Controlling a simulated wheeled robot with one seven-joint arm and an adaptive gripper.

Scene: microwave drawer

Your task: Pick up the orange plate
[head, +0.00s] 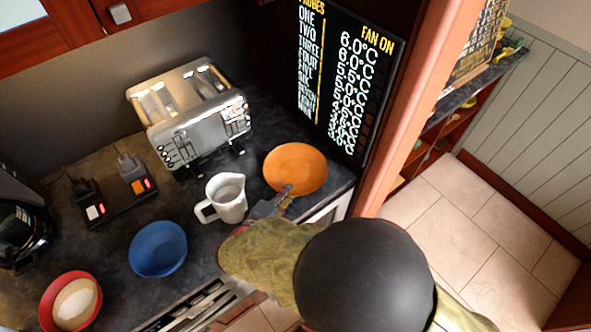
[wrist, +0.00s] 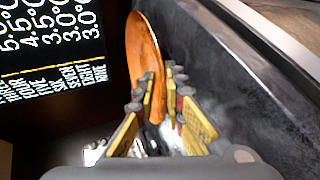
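The orange plate (head: 297,166) lies on the dark counter near its right end, right of the white jug. In the wrist view the plate (wrist: 143,48) shows nearly edge-on, its near rim reaching between my fingers. My gripper (head: 287,189) is at the plate's lower-left rim in the head view. In the wrist view my gripper (wrist: 161,80) has its two yellow fingers apart, one on each side of the rim, with a gap visible on the right finger's side. Exact contact is hidden.
A white jug (head: 227,197) stands close left of my gripper. A silver toaster (head: 195,112), a blue bowl (head: 158,248) and a red bowl (head: 70,300) are farther left. A dark display panel (head: 345,75) rises behind the plate, and an orange-brown post (head: 418,95) stands right.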

